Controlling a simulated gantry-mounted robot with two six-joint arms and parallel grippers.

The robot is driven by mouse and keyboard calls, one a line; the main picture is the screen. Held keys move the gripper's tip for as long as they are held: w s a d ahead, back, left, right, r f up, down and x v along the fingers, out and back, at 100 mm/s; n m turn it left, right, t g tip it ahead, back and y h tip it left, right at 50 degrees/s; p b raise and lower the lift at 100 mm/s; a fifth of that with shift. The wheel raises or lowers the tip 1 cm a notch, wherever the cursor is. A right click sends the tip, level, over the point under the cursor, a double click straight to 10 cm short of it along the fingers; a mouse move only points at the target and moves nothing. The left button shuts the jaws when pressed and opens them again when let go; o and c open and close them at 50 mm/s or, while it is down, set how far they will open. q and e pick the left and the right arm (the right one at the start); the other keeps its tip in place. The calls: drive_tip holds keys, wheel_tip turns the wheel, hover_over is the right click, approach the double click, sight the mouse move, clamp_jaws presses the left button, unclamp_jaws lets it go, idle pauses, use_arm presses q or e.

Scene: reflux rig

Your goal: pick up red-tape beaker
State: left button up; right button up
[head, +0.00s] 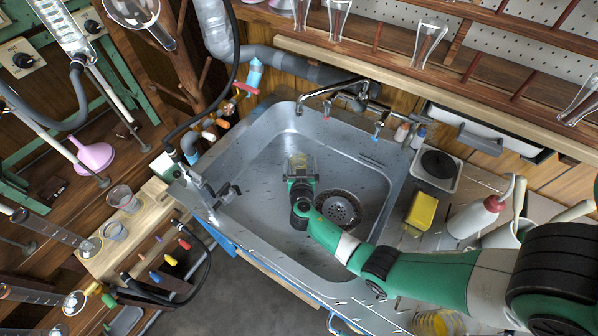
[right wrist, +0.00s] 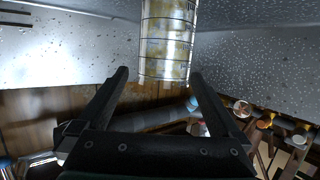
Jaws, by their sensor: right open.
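My right gripper (head: 300,166) is over the sink basin, its jaws open. In the right wrist view, a clear glass vessel with dark ring lines and yellowish stains (right wrist: 167,40) stands between and beyond the two fingertips. I cannot tell whether the fingers touch it. A beaker with a reddish tint (head: 122,196) stands on the wooden bench at left, far from the gripper. My left gripper is not in view.
The steel sink (head: 262,140) has a round drain (head: 339,208) near my arm and a tap (head: 335,92) at the back. A yellow sponge (head: 422,210) and a white bottle (head: 474,216) stand at right. The basin's left part is clear.

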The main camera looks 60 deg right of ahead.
sight(299, 156)
drive_tip(key=b+x, duration=0.1)
drive_tip(key=x, duration=0.1)
drive_tip(key=f+b+x, duration=0.1)
drive_tip(key=b+x, duration=0.1)
drive_tip(key=x, duration=0.1)
drive_tip(key=shift+w+a+r, duration=0.1)
drive_tip(key=shift+a, duration=0.2)
drive_tip(key=shift+d, duration=0.25)
drive_tip(key=shift+a, duration=0.1)
drive_tip(key=shift+c, duration=1.1)
drive_tip(key=shift+r, duration=0.1)
drive_tip(key=c, duration=1.3)
drive_tip(key=shift+c, duration=0.2)
drive_tip(key=shift+r, duration=0.1)
